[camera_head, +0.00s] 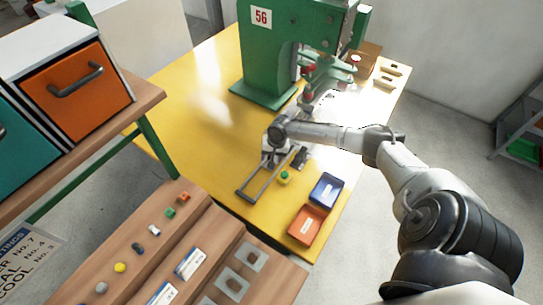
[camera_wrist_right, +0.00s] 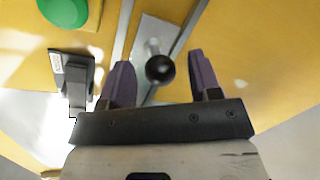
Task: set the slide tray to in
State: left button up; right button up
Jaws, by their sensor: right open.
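The slide tray (camera_wrist_right: 158,15) shows in the right wrist view as a grey plate between two metal rails, with a dark ball knob (camera_wrist_right: 160,69) standing on it. In the head view its rails (camera_head: 255,184) run on the yellow table toward the front, and the tray itself is mostly hidden under my right gripper (camera_head: 271,154). In the right wrist view my right gripper (camera_wrist_right: 160,66) is open, with one purple finger on each side of the knob and visible gaps on both sides. My left gripper is not in view.
A green button (camera_head: 284,176) and a dark switch-like part (camera_wrist_right: 75,75) sit beside the rails. Blue (camera_head: 326,189) and orange (camera_head: 307,225) bins stand at the table's front right. The green machine (camera_head: 268,60) stands behind. The yellow table left of the rails is clear.

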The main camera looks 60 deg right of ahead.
jog(key=c, duration=0.4)
grip_shut()
jog(key=shift+w, duration=0.1)
